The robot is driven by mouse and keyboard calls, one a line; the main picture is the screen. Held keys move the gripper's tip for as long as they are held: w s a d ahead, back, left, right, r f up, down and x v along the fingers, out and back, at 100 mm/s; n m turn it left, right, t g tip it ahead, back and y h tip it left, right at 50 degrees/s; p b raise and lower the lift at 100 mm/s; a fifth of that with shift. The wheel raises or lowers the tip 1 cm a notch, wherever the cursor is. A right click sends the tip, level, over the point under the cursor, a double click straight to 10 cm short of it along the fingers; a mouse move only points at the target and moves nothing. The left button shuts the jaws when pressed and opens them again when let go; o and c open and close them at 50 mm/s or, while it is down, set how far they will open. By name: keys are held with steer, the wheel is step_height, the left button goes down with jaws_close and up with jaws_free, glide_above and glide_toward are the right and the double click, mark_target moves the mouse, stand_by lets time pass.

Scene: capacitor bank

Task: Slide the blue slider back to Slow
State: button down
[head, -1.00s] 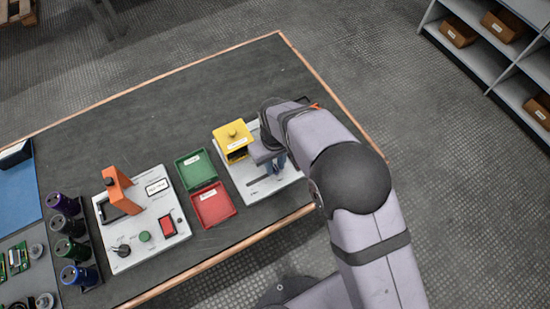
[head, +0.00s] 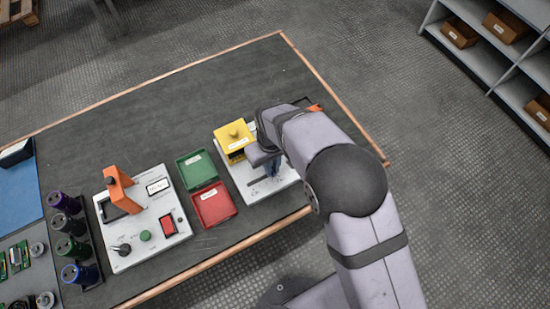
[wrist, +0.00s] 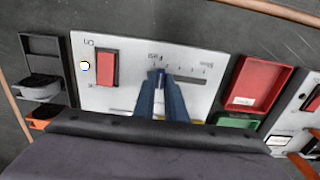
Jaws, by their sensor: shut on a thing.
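The light grey panel (wrist: 210,55) with the slider slot fills the middle of the wrist view, its lettering upside down. The slot (wrist: 192,81) runs left to right, with Fast marked at its left end and Slow at its right. The blue slider (wrist: 161,76) sits near the Fast end, with bare slot to its right. My gripper (wrist: 162,100) is shut on it, its fingers hiding much of it. In the head view the panel (head: 246,187) is partly covered by my gripper (head: 271,173), and the slider cannot be made out.
A red rocker switch (wrist: 107,67) is beside the slot. A yellow box (head: 234,137) stands at the panel's back left. Green (head: 196,168) and red (head: 213,206) bins lie left of the panel. Another panel (head: 150,240) with an orange lever stands farther left.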

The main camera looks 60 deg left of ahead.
steer(key=shift+s, duration=3.75)
steer(key=c, duration=2)
jaws_free()
steer(key=shift+s, duration=0.1)
step_height(320, 180, up, 7)
steer(key=p, duration=0.5)
